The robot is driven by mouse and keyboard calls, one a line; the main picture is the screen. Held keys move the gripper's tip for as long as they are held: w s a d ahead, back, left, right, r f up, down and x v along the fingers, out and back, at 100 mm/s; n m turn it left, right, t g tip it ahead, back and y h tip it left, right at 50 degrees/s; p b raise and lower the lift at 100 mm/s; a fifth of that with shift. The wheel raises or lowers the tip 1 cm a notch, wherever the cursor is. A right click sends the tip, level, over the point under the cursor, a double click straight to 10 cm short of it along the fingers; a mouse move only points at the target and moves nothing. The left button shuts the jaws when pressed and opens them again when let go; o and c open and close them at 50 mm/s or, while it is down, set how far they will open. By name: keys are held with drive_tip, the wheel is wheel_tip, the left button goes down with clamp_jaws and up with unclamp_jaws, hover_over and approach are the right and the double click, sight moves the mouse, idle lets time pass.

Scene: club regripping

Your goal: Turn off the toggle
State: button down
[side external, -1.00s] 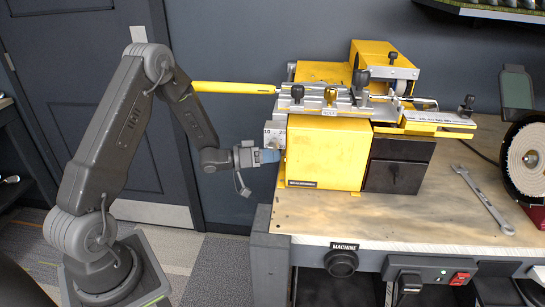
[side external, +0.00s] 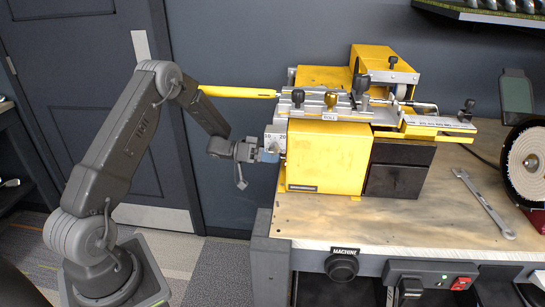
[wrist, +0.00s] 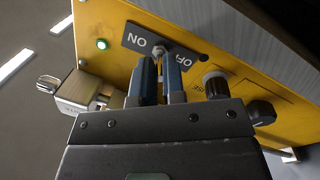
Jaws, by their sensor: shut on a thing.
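The toggle (wrist: 158,50) is a small metal lever on a black plate marked ON at its left and OFF at its right in the wrist view. My gripper's blue fingertips (wrist: 158,72) are shut on the lever, one on each side of it. Which way the lever leans is hard to tell. A green light (wrist: 102,44) is lit left of the plate. In the side view my gripper (side external: 269,153) is at the left end face of the yellow machine (side external: 327,158), and the toggle is hidden there.
A black knob (wrist: 215,84) and another knob (wrist: 261,112) stand right of the toggle. A metal block (wrist: 78,94) juts out at the left. In the side view, a club with a yellow grip (side external: 238,92) sticks out above my wrist. A wrench (side external: 484,203) lies on the bench (side external: 420,228).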

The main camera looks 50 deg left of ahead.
drive_tip(key=c, duration=1.2)
unclamp_jaws()
drive_tip(key=v, duration=1.4)
drive_tip(key=shift+d, duration=0.1)
